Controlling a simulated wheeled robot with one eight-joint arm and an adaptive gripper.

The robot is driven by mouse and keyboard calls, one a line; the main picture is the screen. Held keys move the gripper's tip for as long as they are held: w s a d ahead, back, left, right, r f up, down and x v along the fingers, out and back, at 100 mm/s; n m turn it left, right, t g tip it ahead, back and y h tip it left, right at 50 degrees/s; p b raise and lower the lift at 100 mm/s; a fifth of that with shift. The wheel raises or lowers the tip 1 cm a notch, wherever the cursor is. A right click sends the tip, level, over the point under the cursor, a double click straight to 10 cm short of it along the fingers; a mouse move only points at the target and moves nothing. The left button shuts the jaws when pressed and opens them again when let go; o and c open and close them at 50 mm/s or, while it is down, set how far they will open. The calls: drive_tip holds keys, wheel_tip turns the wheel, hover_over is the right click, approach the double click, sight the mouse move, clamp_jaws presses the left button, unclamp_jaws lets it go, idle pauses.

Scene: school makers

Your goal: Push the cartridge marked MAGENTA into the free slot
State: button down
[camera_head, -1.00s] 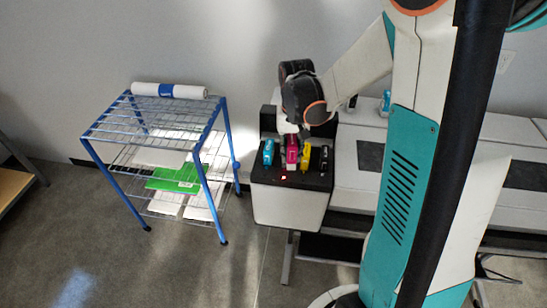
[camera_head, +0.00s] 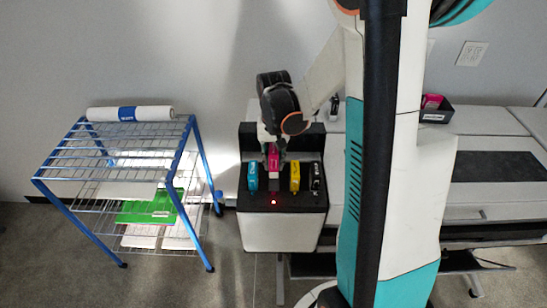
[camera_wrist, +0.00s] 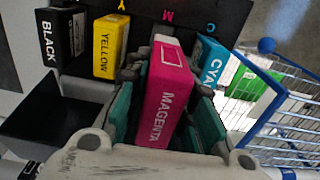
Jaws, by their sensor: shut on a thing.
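The magenta cartridge (camera_head: 273,160) is held upright by my gripper (camera_head: 272,150) between the cyan cartridge (camera_head: 253,177) and the yellow cartridge (camera_head: 295,177) of the printer. Its top stands higher in the picture than theirs. In the wrist view the magenta cartridge (camera_wrist: 163,95) lies between the fingers of my gripper (camera_wrist: 160,95), its MAGENTA label readable, near the letter M on the black panel (camera_wrist: 195,18). The free slot is hidden, so I cannot tell how far the cartridge is in it. The black cartridge (camera_head: 315,176) stands at the right.
A blue wire rack (camera_head: 110,160) with a white roll (camera_head: 130,113) stands left of the printer (camera_head: 280,232). A small dark box (camera_head: 435,117) with a magenta item sits on the bench at right. A dark open box (camera_wrist: 50,118) shows in the wrist view.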

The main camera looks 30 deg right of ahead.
drive_tip(key=shift+f+b, duration=2.3)
drive_tip(key=shift+f, duration=0.95)
drive_tip(key=shift+s, duration=0.1)
drive_tip(key=c, duration=1.3)
unclamp_jaws()
drive_tip(key=shift+r, duration=0.1)
